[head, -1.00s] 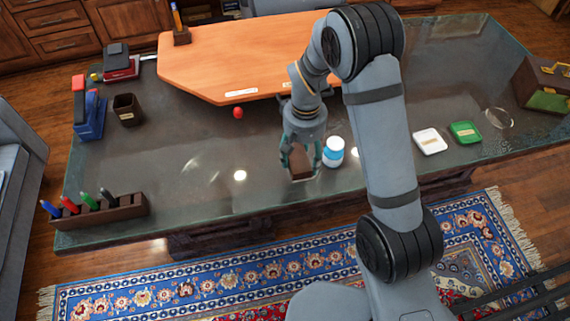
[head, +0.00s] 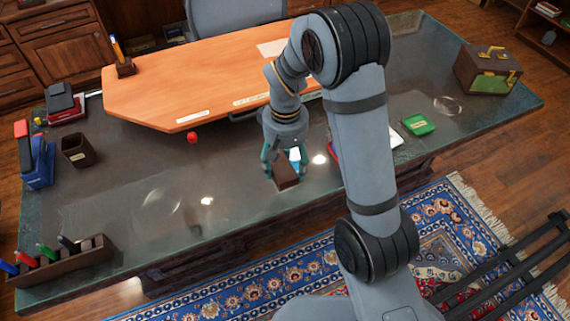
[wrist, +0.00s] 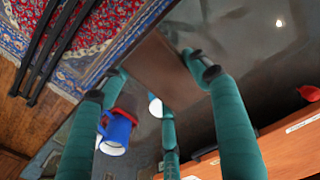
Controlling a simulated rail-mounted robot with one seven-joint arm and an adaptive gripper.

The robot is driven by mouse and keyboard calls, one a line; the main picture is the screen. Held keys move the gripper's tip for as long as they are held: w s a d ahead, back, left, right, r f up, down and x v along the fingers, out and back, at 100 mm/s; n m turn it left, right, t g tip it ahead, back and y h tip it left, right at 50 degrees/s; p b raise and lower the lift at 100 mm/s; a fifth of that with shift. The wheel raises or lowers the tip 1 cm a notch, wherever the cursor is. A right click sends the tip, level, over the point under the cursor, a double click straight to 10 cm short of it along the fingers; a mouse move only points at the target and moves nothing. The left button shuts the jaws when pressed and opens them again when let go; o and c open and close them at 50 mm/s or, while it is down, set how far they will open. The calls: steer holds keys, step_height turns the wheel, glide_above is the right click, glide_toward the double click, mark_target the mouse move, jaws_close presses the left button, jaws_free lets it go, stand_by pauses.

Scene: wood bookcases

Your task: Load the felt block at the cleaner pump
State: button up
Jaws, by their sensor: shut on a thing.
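The brown felt block (head: 286,178) is held in my gripper (head: 281,164), which is shut on it, over the front part of the glass desk top. In the wrist view the block (wrist: 163,72) sits between the teal fingers (wrist: 158,82), its broad brown face showing. The blue and white cleaner pump (head: 296,156) is right behind the gripper in the head view, partly hidden by the fingers. A white and blue part of it seems to show between the fingers in the wrist view (wrist: 155,105). I cannot tell whether block and pump touch.
A green tray (head: 418,125) lies right of my arm; a white tray is partly hidden behind it. A red ball (head: 192,137) lies by the orange desk mat (head: 200,90). A pen rack (head: 62,262) stands at front left. The desk's left middle is clear.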

steer(key=shift+c, duration=0.7)
steer(key=shift+m, duration=0.3)
steer(key=r+p, duration=0.2)
steer(key=d+r+p, duration=0.1)
steer(key=r+p, duration=0.1)
steer(key=p, duration=0.1)
steer(key=d+r+p, duration=0.1)
steer(key=r+p, duration=0.1)
steer(key=shift+w, duration=0.2)
steer(key=p, duration=0.5)
glide_toward(298, 152)
steer(key=shift+f+b, duration=1.75)
steer(key=shift+f, duration=0.8)
steer(key=shift+f+b, duration=1.05)
steer(key=shift+r, duration=0.1)
steer(key=shift+r+p, duration=2.35)
steer(key=shift+r, duration=1.1)
